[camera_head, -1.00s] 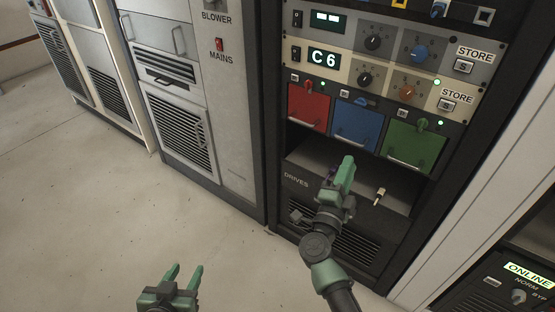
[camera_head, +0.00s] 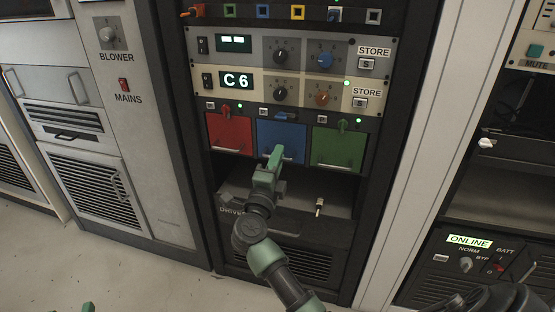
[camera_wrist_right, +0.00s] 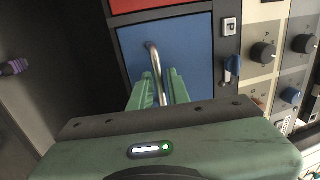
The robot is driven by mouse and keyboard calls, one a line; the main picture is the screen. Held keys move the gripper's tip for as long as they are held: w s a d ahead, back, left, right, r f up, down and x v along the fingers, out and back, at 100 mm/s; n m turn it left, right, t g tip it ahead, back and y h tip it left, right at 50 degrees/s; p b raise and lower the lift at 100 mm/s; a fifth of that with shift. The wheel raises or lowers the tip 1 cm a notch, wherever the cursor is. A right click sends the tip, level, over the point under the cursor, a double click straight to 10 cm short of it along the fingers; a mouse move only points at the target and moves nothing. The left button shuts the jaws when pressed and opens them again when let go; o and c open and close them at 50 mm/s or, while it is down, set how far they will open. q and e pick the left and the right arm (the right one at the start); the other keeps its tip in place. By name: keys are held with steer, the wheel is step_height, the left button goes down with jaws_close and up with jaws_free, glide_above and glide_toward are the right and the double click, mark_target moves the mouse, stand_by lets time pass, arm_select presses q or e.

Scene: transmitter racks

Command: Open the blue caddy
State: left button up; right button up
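The blue caddy (camera_head: 290,132) is a shut square front in the rack, between a red one and a green one. It fills the middle of the right wrist view (camera_wrist_right: 190,55), with a metal bar handle (camera_wrist_right: 153,58) across it. My right gripper (camera_head: 275,156) is at the blue caddy's lower part. In the wrist view its green fingers (camera_wrist_right: 160,85) lie on either side of the handle, with a small gap showing. A blue latch (camera_wrist_right: 232,66) sits beside the caddy. Of my left gripper, only a green tip (camera_head: 88,308) shows at the bottom edge.
The red caddy (camera_head: 229,133) and green caddy (camera_head: 336,148) flank the blue one, both shut. Knob panels (camera_head: 300,90) are above. A purple-tipped part (camera_wrist_right: 14,67) shows in the wrist view.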

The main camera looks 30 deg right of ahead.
jaws_close()
stand_by(1.4)
